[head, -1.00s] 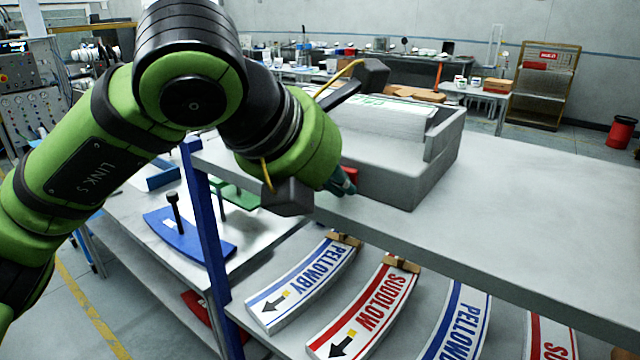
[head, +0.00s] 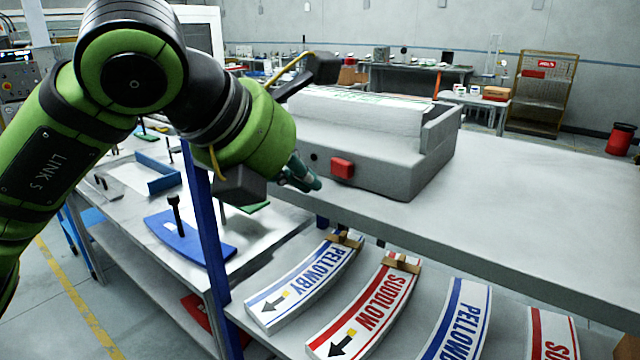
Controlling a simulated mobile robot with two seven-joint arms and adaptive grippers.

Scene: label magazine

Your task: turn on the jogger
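The jogger (head: 388,182) is a grey box-like tray on the upper shelf, with raised walls at its right and a stack of white sheets (head: 350,112) lying in it. A red switch (head: 342,168) sits on its front face, beside a small dark round spot. My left gripper (head: 302,174) is just left of the red switch and apart from it. Its teal fingertips look close together with nothing between them. The wrist hides the jogger's left end. I cannot tell the switch's setting. My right gripper is not in view.
The grey shelf top (head: 540,205) is clear right of the jogger. A blue post (head: 205,220) stands below my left wrist. A lower table holds a blue fixture (head: 190,238).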

